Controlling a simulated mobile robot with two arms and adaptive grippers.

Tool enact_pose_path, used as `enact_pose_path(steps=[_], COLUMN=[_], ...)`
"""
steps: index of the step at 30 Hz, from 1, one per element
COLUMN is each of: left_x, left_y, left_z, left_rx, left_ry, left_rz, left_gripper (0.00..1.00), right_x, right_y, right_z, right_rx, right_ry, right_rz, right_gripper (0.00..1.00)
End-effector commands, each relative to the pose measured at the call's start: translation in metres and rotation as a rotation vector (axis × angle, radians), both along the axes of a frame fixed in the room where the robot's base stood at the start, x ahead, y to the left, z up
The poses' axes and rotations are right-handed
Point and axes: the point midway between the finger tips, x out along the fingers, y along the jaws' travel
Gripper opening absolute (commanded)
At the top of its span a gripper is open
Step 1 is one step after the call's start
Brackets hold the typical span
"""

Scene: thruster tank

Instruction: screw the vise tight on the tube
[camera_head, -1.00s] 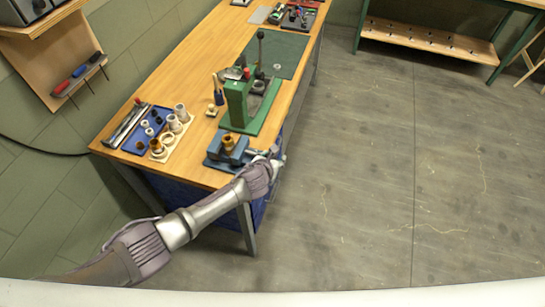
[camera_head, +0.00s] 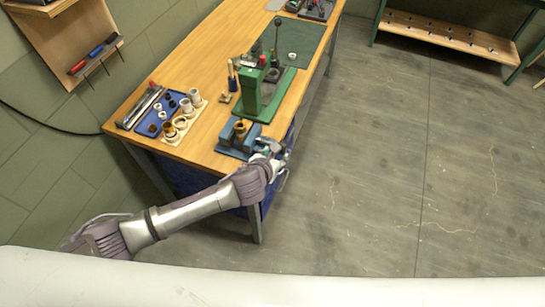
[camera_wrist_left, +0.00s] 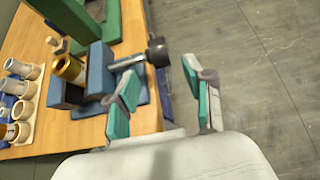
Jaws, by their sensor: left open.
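The blue vise (camera_head: 238,138) sits near the front right edge of the wooden bench, and it also shows in the left wrist view (camera_wrist_left: 99,73). A brass-coloured tube (camera_wrist_left: 68,68) stands upright between its jaws; the head view shows it small (camera_head: 240,127). The vise's screw (camera_wrist_left: 128,61) ends in a dark knob (camera_wrist_left: 158,52) that points out past the bench edge. My left gripper (camera_wrist_left: 165,100) is open, with teal finger pads, just short of the knob. The pads do not visibly touch it. In the head view my left gripper (camera_head: 278,156) is beside the vise. My right gripper is out of view.
A green press (camera_head: 252,92) stands behind the vise. A pale holder (camera_head: 172,138) with several tubes and a blue tray (camera_head: 160,117) lie left of it. A wall rack (camera_head: 95,60) hangs at left. The floor right of the bench is clear.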

Motion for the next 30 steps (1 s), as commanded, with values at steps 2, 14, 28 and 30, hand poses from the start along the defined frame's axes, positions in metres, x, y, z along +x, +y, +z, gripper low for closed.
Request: enact_pose_path(steps=[2,14,28,30], left_x=[-0.008,-0.017,-0.098,-0.116], left_y=[0.003,0.005,0.026,0.044], left_z=[0.005,0.012,0.022,0.017], left_rx=[-0.001,-0.001,-0.854,-1.036], left_ry=[0.000,0.000,0.442,0.525], left_rz=[-0.001,0.001,0.851,1.097], left_gripper=[0.52,0.52,0.52,0.52], right_x=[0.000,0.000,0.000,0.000], right_y=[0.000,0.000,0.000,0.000], right_z=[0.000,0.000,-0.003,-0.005], right_rx=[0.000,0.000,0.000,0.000], right_ry=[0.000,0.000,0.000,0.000], right_rz=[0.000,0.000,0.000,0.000], right_gripper=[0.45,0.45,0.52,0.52])
